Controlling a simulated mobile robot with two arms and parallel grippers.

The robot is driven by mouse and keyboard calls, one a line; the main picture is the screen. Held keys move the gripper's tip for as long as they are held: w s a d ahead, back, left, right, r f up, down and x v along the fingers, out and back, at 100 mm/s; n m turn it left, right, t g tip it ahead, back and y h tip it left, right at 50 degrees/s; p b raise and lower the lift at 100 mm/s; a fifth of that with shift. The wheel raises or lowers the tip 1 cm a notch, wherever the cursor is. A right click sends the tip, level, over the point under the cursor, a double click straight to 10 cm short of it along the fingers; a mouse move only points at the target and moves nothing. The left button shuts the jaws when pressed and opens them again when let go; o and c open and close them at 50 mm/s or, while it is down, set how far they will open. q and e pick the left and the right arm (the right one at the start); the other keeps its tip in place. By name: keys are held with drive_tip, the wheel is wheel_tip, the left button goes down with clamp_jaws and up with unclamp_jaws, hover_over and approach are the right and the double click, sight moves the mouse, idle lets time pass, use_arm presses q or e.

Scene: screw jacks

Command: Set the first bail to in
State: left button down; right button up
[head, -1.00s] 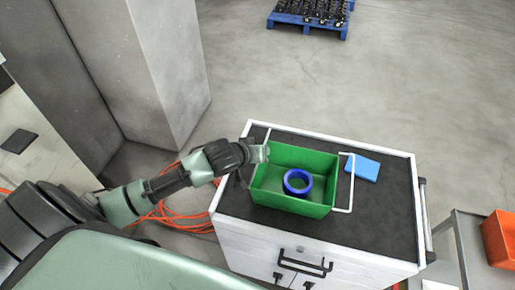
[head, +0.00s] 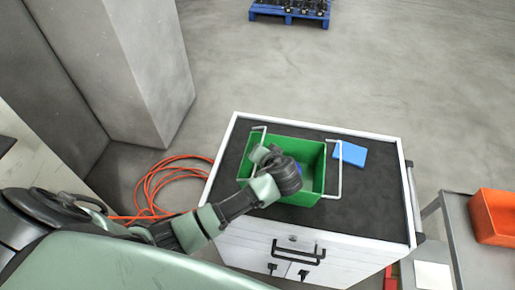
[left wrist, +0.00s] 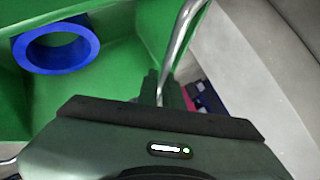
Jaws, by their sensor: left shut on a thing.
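A green crate (head: 316,157) stands on the cabinet top with a blue ring inside, mostly hidden by my arm in the head view and plain in the left wrist view (left wrist: 88,47). It has two pale wire bails. The left bail (head: 253,131) stands up at the left rim, its lower part hidden by my gripper. The right bail (head: 340,178) is out at the right rim. My left gripper (head: 262,155) reaches across the crate's left part. In the left wrist view its fingers (left wrist: 163,90) are shut on the left bail's metal bar (left wrist: 184,35). My right gripper is not in view.
The cabinet top (head: 378,205) is dark and bare right of the crate, apart from a blue flat block (head: 349,153). An orange bin (head: 497,214) stands on a cart at the right. Orange cable (head: 160,185) lies on the floor at left.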

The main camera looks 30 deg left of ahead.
use_arm(q)
drive_tip(key=shift+d+f+m+y+b, duration=0.2)
drive_tip(key=shift+f+m+y+b, duration=0.45)
drive_tip(key=shift+y, duration=0.35)
drive_tip(key=c, duration=1.6)
unclamp_jaws()
drive_tip(key=b+v, duration=0.2)
drive_tip(key=v, duration=0.5)
drive_tip(key=shift+s+d+r+b, duration=0.1)
drive_tip(key=shift+s+d+b, duration=0.1)
drive_tip(key=shift+d+b, duration=0.1)
